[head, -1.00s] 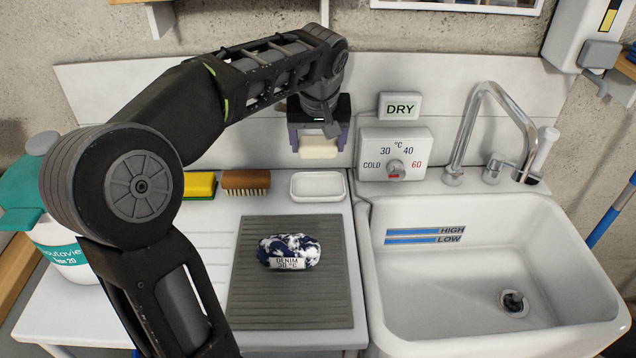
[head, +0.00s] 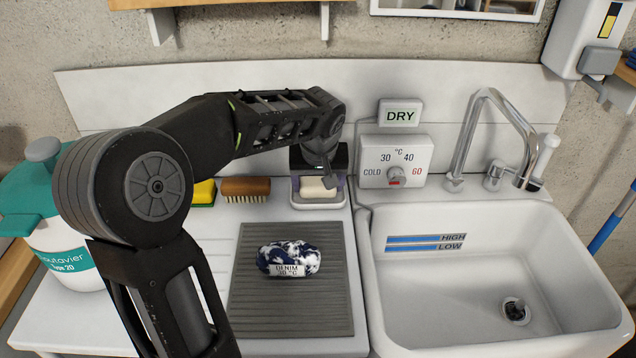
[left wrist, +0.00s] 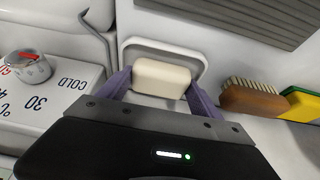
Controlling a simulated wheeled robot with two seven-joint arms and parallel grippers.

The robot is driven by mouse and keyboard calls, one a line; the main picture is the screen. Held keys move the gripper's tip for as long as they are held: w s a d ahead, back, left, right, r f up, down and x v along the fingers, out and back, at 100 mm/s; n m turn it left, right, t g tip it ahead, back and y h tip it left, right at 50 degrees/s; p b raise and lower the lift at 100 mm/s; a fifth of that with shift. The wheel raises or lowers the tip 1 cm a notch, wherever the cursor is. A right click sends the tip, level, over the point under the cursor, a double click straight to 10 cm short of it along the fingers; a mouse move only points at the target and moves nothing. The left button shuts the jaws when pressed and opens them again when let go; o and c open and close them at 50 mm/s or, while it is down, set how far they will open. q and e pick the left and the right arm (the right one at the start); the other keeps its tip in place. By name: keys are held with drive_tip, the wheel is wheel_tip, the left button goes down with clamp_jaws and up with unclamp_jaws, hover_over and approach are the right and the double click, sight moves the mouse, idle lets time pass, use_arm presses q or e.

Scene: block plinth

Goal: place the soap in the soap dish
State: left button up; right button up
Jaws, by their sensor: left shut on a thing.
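The cream soap (head: 319,188) is between the purple fingers of my left gripper (head: 320,186), which is shut on it. The white soap dish (head: 318,204) is directly below, on the counter against the back wall. In the left wrist view the soap (left wrist: 160,78) shows between the fingers (left wrist: 160,88), over the dish (left wrist: 190,55). The soap is in or just above the dish; I cannot tell whether it touches the bottom. My right gripper is not in view.
A wooden brush (head: 246,189) and a yellow-green sponge (head: 204,192) lie left of the dish. The dial box (head: 392,150) and sink (head: 480,290) are to the right.

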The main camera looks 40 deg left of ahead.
use_arm(q)
drive_tip(key=shift+f, duration=0.2)
drive_tip(key=o, duration=1.5)
drive_tip(key=shift+o, duration=0.2)
drive_tip(key=v, duration=0.7)
drive_tip(key=shift+s+r, duration=0.25)
drive_tip(key=shift+r, duration=0.05)
drive_tip(key=shift+d, duration=0.1)
